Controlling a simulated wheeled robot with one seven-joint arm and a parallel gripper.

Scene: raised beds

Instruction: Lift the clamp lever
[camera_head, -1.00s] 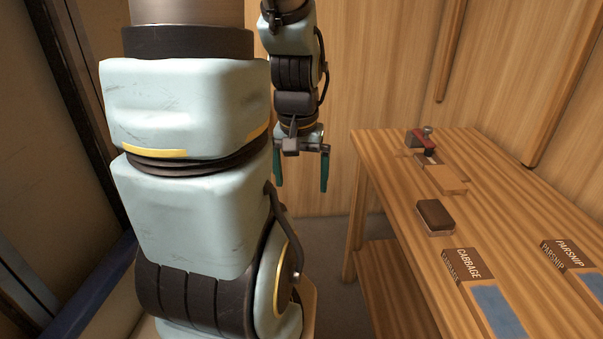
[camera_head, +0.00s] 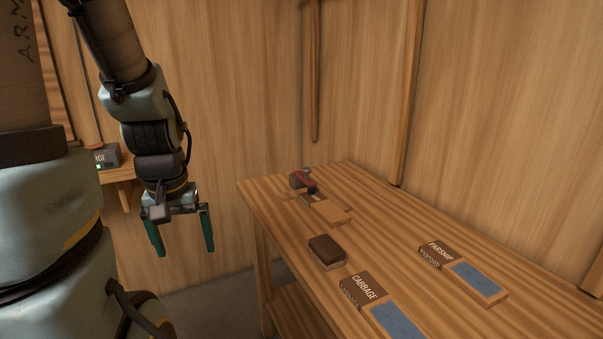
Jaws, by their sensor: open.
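The clamp (camera_head: 304,181) is a small dark block with a red lever, near the far left corner of the wooden bench (camera_head: 380,219). It sits at the end of a light wooden block (camera_head: 326,209). The lever looks low over the clamp, but it is too small to tell its exact angle. My gripper (camera_head: 181,235) hangs pointing down with its green fingers apart and nothing between them. It is left of the bench, clear of its edge and well apart from the clamp.
A dark-topped block (camera_head: 327,252) lies on the bench nearer to me. Blue pads with CABBAGE (camera_head: 364,286) and PARSNIP (camera_head: 437,254) signs are at the front and right. A small shelf with a labelled box (camera_head: 106,156) is on the left wall. The bench's middle is clear.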

